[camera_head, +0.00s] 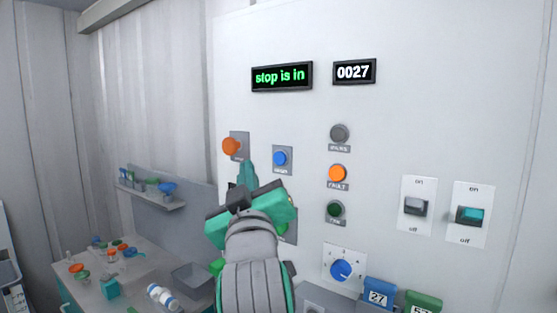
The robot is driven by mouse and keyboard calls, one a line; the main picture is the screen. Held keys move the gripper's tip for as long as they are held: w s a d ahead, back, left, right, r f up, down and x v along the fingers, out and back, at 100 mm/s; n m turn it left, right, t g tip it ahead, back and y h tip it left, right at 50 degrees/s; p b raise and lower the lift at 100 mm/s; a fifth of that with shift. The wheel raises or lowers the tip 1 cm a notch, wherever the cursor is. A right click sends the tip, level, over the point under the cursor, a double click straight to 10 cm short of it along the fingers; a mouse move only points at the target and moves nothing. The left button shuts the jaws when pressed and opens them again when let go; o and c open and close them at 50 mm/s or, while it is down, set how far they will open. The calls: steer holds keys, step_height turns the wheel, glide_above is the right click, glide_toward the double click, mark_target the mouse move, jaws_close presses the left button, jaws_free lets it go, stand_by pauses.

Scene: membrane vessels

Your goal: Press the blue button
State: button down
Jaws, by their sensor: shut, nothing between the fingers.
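The blue button (280,158) sits on a small grey plate on the white panel (430,130). My gripper (247,172) is shut and empty, its fingertips pointing up just left of and slightly below the blue button in the picture. A gap shows between the fingertips and the button. I cannot tell how far the fingertips are from the panel. An orange button (231,146) is to the upper left of the fingertips. My gripper and arm hide part of the panel below the blue button.
A green display (282,76) reads "stop is in" and a counter (354,71) reads 0027. Lamps, a blue dial (341,270) and switches (416,207) are to the right. A cluttered bench (130,275) stands at lower left, below a shelf (150,195).

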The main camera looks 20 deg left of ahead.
mark_target(279, 159)
steer(key=w+d, duration=0.2)
steer(key=w, duration=0.5)
steer(key=shift+w+d, duration=0.2)
steer(key=shift+w, duration=0.05)
steer(key=shift+w, duration=0.1)
stand_by(1.9)
steer(key=shift+w+d, duration=0.1)
steer(key=shift+w, duration=0.2)
steer(key=shift+w+d, duration=0.15)
steer(key=shift+w, duration=0.25)
stand_by(0.9)
steer(key=shift+s, duration=0.1)
steer(key=shift+s+a, duration=0.25)
steer(key=shift+s, duration=0.45)
